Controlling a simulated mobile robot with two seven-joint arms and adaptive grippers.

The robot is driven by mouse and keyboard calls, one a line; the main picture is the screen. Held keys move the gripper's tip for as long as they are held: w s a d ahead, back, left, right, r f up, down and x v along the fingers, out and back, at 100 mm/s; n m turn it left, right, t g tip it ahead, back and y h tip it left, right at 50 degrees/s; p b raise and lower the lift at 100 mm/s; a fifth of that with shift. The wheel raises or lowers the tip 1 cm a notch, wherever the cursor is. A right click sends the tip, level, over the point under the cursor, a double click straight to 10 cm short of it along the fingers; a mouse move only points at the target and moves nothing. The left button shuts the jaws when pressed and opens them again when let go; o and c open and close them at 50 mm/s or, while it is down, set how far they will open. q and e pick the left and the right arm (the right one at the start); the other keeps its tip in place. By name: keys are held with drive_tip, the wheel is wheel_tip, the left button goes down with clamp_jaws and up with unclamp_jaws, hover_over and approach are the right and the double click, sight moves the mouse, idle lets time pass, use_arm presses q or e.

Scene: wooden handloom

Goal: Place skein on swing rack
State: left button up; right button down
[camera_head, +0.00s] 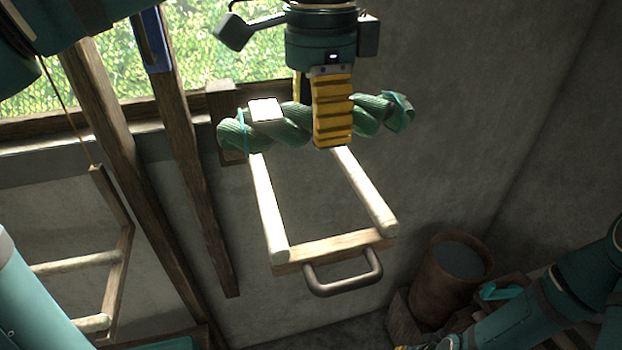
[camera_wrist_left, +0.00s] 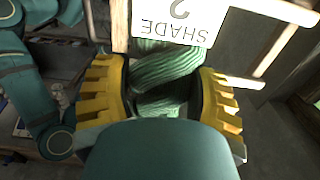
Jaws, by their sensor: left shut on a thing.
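The skein is a twisted green hank (camera_head: 290,128) with a white label and teal ties at its ends. It lies crosswise in the yellow fingers of my left gripper (camera_head: 332,108), which is shut on its middle. In the left wrist view the skein (camera_wrist_left: 165,70) sits between both fingers, its label reading "SHADE 2" upside down. The swing rack (camera_head: 335,250) has two pale rods, a wooden front bar and a grey handle. The skein overlaps the rods' far ends in the head view; I cannot tell whether it touches them. A yellow tip of my right gripper barely shows at the bottom edge.
Wooden posts (camera_head: 190,165) stand left of the rack beside a window (camera_head: 110,70). Another frame with pale rods (camera_head: 75,262) is at the far left. A brown bucket (camera_head: 450,275) stands lower right. The grey wall right of the rack is clear.

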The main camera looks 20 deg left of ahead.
use_arm(q)
wheel_tip(320, 180, down, 8)
drive_tip(key=b, duration=0.1)
drive_tip(key=shift+f+b, duration=0.25)
drive_tip(key=shift+b, duration=0.15)
drive_tip(key=shift+f, duration=0.1)
drive_tip(key=o, duration=1.3)
wheel_tip(320, 180, up, 12)
drive_tip(key=p, duration=0.3)
